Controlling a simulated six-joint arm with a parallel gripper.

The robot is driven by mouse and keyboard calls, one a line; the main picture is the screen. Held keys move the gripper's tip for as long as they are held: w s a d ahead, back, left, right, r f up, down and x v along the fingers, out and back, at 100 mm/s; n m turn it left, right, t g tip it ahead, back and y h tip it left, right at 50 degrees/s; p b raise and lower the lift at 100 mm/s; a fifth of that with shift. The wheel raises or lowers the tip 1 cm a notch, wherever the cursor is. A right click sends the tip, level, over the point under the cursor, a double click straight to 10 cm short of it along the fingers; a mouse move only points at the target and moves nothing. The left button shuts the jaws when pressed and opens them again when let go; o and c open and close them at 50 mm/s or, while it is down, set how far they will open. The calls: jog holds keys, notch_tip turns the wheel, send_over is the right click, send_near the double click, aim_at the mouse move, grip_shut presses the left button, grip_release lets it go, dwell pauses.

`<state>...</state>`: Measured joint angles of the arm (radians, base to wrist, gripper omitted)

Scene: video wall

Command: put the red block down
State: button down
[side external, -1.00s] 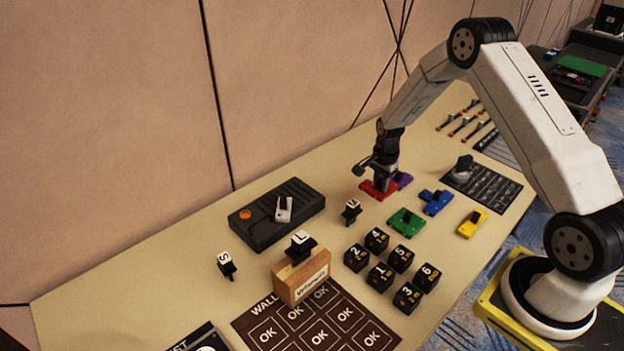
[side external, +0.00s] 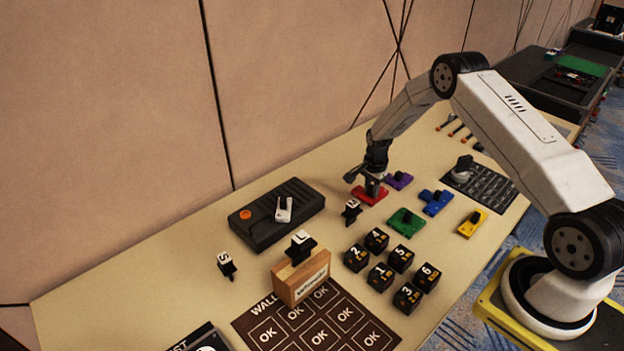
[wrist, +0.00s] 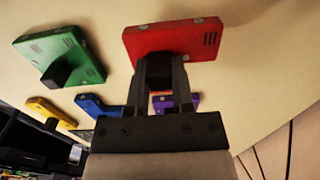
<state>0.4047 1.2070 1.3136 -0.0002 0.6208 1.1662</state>
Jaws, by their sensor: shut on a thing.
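The red block (side external: 369,195) is a flat red piece at the back of the table, left of the purple block (side external: 399,181). My gripper (side external: 372,188) is right over it, pointing down. In the wrist view the red block (wrist: 175,40) lies across the fingertips, and my gripper (wrist: 162,72) is shut on its dark grip. The block is at or very near the table top; I cannot tell whether it touches.
Green (side external: 406,222), blue (side external: 436,201) and yellow (side external: 472,222) blocks lie to the right. A black piece marked V (side external: 351,211) stands close at the front left. Several numbered black cubes (side external: 380,277) are nearer the front. A black console (side external: 277,213) lies left, with bare table between.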

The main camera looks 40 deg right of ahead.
aim_at(372, 187)
jog(key=shift+f, duration=1.05)
jog(key=shift+f, duration=0.1)
jog(key=shift+c, duration=2.4)
grip_release()
jog(key=shift+r, duration=6.15)
